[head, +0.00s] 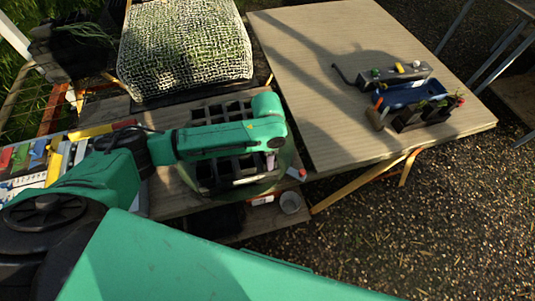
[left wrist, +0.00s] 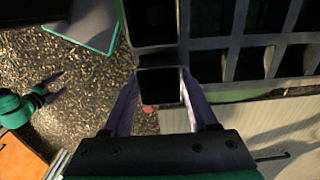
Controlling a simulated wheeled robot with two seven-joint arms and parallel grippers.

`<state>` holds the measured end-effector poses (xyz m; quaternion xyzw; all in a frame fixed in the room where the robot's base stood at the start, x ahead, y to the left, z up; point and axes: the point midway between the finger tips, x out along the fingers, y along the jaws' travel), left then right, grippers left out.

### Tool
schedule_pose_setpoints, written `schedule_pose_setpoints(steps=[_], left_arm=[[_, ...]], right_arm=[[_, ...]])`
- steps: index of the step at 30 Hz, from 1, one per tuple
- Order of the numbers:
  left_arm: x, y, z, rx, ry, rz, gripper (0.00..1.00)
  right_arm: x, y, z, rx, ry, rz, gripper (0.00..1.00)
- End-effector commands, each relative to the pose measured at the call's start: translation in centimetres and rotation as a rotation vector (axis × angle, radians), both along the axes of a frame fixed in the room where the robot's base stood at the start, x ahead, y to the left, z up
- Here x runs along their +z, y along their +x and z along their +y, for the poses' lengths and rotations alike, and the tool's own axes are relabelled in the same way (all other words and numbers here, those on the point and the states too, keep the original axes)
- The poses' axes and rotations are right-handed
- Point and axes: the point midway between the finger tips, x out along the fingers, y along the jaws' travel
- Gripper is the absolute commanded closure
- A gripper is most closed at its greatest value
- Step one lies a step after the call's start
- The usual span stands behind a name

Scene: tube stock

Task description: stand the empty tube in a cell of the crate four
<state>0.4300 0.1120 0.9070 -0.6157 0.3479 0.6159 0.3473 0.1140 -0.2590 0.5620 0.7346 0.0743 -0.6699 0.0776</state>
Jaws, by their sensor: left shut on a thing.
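The dark crate (head: 238,183) with rows of square cells stands on the wooden bench, partly hidden under my left arm in the head view. Its grey rails (left wrist: 255,41) fill the upper right of the left wrist view. My left gripper (left wrist: 158,80) is shut on a dark square tube (left wrist: 160,86), whose open top looks empty. The tube is right beside the crate's edge in that view; whether its foot is inside a cell is hidden. In the head view this gripper (head: 272,160) is over the crate's right end. My right gripper (left wrist: 58,84) is open and empty, away at the left.
A mesh-covered tray (head: 185,50) stands behind the crate. The right table (head: 330,120) holds a grey rack (head: 400,76), a blue tray (head: 408,94) and a dark holder (head: 425,118). A small round cup (head: 290,202) sits near the bench's front. Coloured items lie at left.

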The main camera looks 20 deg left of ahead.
Motion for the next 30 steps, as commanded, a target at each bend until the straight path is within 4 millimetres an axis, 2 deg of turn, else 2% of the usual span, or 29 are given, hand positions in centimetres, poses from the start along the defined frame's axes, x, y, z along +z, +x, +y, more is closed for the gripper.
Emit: schedule_pose_setpoints(steps=[18,19,21,22,30], left_arm=[[-0.57,-0.07,-0.03,0.001,0.000,0.002,1.00],[-0.61,-0.05,-0.03,0.000,0.000,0.002,0.37],[-0.63,-0.03,-0.02,0.000,-0.001,0.001,0.11],[-0.63,-0.03,-0.02,0.000,-0.001,0.001,0.06],[-0.60,-0.02,0.00,0.000,-0.001,0.001,0.06]], right_arm=[[0.34,0.01,-0.03,-0.001,0.000,0.000,0.10],[0.32,0.01,-0.03,-0.001,-0.001,0.000,0.10],[0.27,0.01,-0.05,-0.001,-0.001,0.000,0.10],[0.27,0.01,-0.05,-0.001,-0.001,0.000,0.10],[0.26,0.00,-0.07,-0.001,-0.001,0.000,0.10]])
